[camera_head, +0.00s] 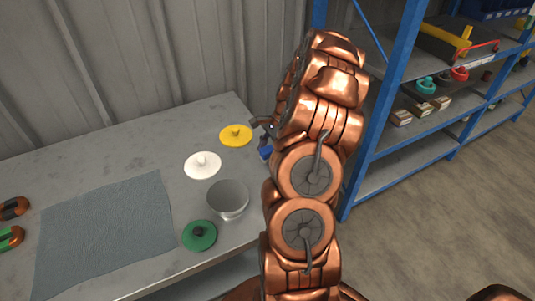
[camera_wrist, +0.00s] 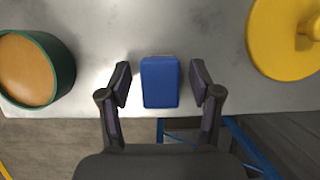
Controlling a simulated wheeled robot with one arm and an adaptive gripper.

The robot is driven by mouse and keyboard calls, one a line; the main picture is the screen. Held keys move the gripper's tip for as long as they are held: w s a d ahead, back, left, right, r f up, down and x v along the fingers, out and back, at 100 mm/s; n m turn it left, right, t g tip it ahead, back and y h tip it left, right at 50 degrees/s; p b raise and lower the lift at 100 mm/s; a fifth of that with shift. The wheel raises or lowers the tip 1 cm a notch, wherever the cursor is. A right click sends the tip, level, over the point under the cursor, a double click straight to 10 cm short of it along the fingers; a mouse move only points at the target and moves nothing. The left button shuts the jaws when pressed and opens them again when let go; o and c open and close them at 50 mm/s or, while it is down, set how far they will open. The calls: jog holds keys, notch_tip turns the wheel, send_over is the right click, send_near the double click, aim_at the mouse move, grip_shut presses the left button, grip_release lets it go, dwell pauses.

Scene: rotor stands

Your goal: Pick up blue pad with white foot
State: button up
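The blue pad (camera_wrist: 160,82) is a rounded block near the table's edge, in the middle of the wrist view. In the head view only a small part of the blue pad (camera_head: 265,153) shows beside my arm. My gripper (camera_wrist: 160,78) is open, with one finger on each side of the pad and a gap on both sides. Its fingers show only partly in the head view (camera_head: 263,125). A thin pale line runs along the pad's far edge; I cannot tell whether it is the white foot. The pad's underside is hidden.
A yellow disc (camera_wrist: 285,40) lies right of the pad, and a round green-rimmed thing with a tan top (camera_wrist: 30,70) stands left. The grey table (camera_head: 120,150) also bears a white disc (camera_head: 202,165), a grey bowl (camera_head: 228,198), a green disc (camera_head: 199,236) and a cloth (camera_head: 105,235).

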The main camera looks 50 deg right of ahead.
aim_at(268, 149)
grip_shut()
dwell(0.3)
jog(key=shift+r, duration=0.1)
notch_tip(268, 149, up, 10)
jog(key=shift+f+b, duration=0.1)
jog(key=shift+b, duration=0.55)
jog(key=c, duration=0.6)
grip_release()
jog(key=c, duration=0.4)
